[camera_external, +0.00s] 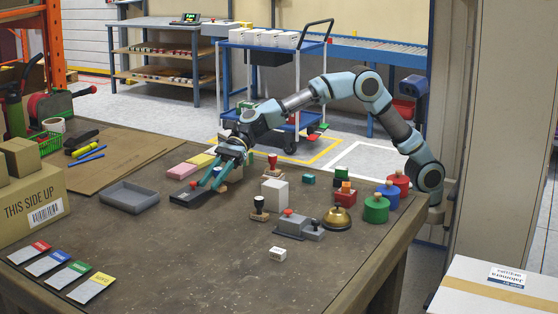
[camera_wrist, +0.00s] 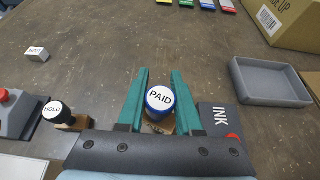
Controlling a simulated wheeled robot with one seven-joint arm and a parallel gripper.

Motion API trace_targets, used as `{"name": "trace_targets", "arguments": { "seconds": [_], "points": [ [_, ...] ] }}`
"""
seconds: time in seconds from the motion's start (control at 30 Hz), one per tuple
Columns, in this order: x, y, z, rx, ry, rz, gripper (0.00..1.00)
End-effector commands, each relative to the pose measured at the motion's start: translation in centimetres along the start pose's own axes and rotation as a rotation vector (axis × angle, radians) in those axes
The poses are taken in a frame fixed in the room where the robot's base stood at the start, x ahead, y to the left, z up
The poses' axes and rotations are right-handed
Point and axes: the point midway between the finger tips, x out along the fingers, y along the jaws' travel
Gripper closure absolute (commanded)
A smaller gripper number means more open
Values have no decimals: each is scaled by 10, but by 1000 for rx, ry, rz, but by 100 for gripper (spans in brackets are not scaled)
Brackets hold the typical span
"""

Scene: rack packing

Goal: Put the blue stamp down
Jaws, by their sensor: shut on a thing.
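The blue stamp (camera_wrist: 158,98) has a round white top marked PAID with a blue rim, and part of a wooden base shows below it. In the wrist view it stands between the two teal fingers of my gripper (camera_wrist: 161,76), which is shut on it. In the external view my gripper (camera_external: 208,181) reaches low over the table beside the dark ink pad (camera_external: 187,197), and the stamp is mostly hidden by the fingers. The ink pad, marked INK, also shows close to the right finger in the wrist view (camera_wrist: 217,117). I cannot tell whether the stamp touches the table.
A grey tray (camera_external: 129,197) stands left of the ink pad. A black HOLD stamp (camera_external: 259,208), a white box (camera_external: 275,194), a grey device with a red button (camera_external: 289,223) and a bell (camera_external: 337,218) stand to the right. The table's front middle (camera_external: 190,255) is clear.

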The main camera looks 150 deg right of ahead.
Motion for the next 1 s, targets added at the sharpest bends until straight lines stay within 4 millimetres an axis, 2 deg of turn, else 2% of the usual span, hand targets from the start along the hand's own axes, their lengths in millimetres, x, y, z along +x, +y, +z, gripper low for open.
{"name": "trace_targets", "arguments": {
  "seconds": [0.33, 0.8, 0.83, 1.0],
  "points": [
    [21, 0, -44, 2, 0, 1, 100],
    [24, 0, -51, 0, -1, 0, 100],
    [24, 0, -50, 0, -1, 0, 63],
    [24, 0, -50, 0, -1, 0, 44]
  ]
}}
